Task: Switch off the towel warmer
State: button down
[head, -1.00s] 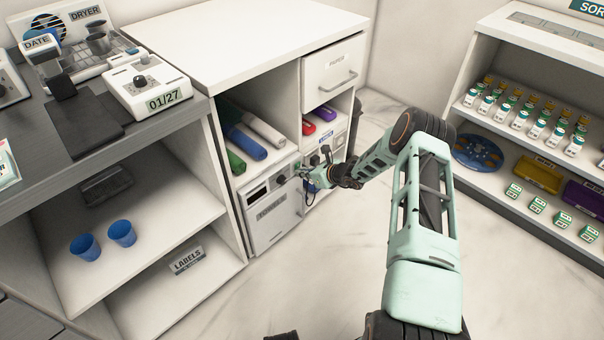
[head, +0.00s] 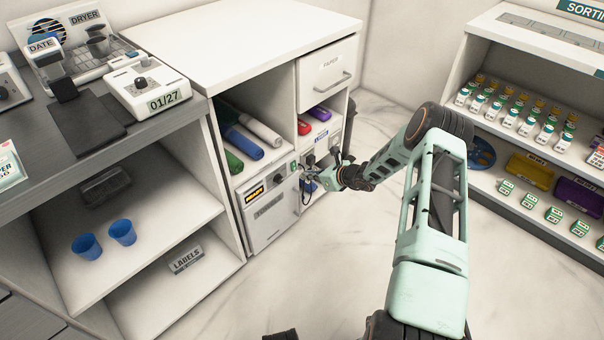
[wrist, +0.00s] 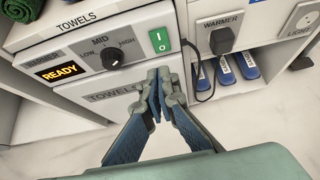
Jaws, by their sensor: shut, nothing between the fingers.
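The towel warmer (head: 268,221) is a white unit in the lower cabinet. In the wrist view its panel (wrist: 75,52) has an amber display (wrist: 62,71) lit with "READY" and a black LOW-MID-HIGH dial (wrist: 107,54). A green rocker switch (wrist: 160,40) marked I and O sits right of the dial; which side is pressed I cannot tell. My gripper (wrist: 158,78) is shut and empty, its tips just below the switch in the picture; whether they touch the front is unclear. In the head view my gripper (head: 309,179) is beside the warmer's right edge.
A black plug (wrist: 222,39) labelled WARMER is in a socket to the right, with its cord hanging beside the warmer. Rolled towels (head: 246,142) lie above the warmer. The floor (head: 300,285) in front is clear.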

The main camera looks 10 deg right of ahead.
jog(key=p+v, duration=0.1)
jog(key=v, duration=0.7)
jog(key=shift+w, duration=0.1)
